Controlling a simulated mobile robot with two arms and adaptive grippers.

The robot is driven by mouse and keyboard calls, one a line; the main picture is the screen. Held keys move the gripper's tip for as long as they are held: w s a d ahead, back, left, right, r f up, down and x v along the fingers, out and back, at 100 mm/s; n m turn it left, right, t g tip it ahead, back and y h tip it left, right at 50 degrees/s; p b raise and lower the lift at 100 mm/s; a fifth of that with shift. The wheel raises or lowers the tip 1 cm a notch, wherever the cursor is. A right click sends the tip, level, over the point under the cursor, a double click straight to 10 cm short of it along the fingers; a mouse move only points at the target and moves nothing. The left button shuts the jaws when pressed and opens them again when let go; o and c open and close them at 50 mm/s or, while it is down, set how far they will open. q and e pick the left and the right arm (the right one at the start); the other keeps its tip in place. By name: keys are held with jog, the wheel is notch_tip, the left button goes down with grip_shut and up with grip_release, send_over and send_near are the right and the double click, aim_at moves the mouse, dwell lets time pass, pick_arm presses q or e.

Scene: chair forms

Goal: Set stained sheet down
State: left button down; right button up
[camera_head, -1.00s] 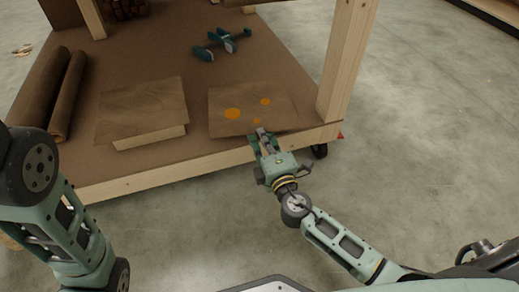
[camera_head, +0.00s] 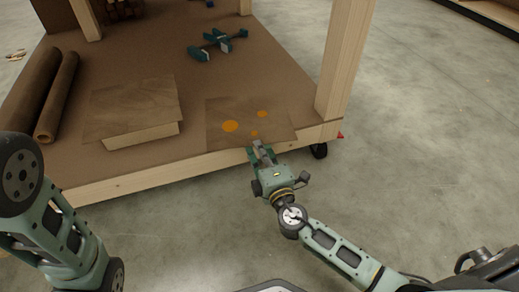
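The stained sheet (camera_head: 270,128) is a thin brown sheet with orange spots. It lies flat at the front edge of the brown-topped wooden platform, or just above it; I cannot tell if it fully touches. My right gripper (camera_head: 257,146) is at the sheet's near edge and appears shut on it, with its fingertips partly over the edge. My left gripper is out of view; only part of my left arm shows at the lower left.
A pale block with a plain brown sheet (camera_head: 135,100) on top stands left of the stained sheet. Brown rolls (camera_head: 56,97) lie at the far left. A teal tool (camera_head: 217,44) lies farther back. A wooden post (camera_head: 342,60) rises at the right front corner.

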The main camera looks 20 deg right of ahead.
jog(key=o, duration=0.5)
jog(key=shift+c, duration=0.2)
jog(key=s+p, duration=0.2)
jog(key=s, duration=0.5)
jog(key=shift+s, duration=0.25)
